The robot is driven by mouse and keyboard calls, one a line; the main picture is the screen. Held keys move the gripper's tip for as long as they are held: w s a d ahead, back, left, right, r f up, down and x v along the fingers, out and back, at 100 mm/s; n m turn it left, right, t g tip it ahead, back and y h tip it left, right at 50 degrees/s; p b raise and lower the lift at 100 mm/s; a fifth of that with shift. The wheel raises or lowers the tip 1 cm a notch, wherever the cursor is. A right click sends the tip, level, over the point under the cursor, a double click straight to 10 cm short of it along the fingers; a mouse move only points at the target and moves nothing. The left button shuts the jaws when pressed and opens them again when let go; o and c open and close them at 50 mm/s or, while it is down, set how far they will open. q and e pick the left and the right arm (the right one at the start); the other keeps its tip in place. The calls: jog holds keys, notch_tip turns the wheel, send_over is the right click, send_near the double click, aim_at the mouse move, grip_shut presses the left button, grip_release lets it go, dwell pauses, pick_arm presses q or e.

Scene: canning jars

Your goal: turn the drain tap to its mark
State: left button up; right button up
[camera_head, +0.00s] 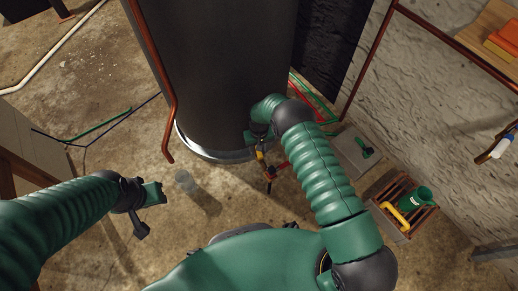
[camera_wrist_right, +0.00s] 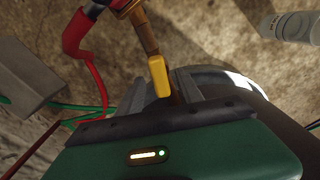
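The drain tap (camera_head: 260,154) has a yellow lever handle and sits low at the front of a big dark grey tank (camera_head: 225,75). In the right wrist view, the yellow handle (camera_wrist_right: 158,76) hangs from a brass body (camera_wrist_right: 143,32). My right gripper (camera_head: 257,137) is right at the tap. In the wrist view, its grey fingers (camera_wrist_right: 160,95) stand apart on both sides of the handle's end, with a gap showing. I cannot make out the mark. My left gripper (camera_head: 155,194) is away to the left over the floor; its opening is unclear.
A clear jar (camera_head: 185,181) stands on the floor left of the tap. A copper pipe (camera_head: 165,90) runs down the tank's left side. At right are a grey box (camera_head: 352,152) and a slatted crate (camera_head: 412,222) with a green cup (camera_head: 416,197). Red and green hoses lie behind.

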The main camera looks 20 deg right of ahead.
jog(key=shift+s, duration=0.1)
notch_tip(320, 180, up, 17)
jog(key=p, duration=0.7)
jog(key=shift+f+p, duration=0.15)
jog(key=shift+p, duration=0.25)
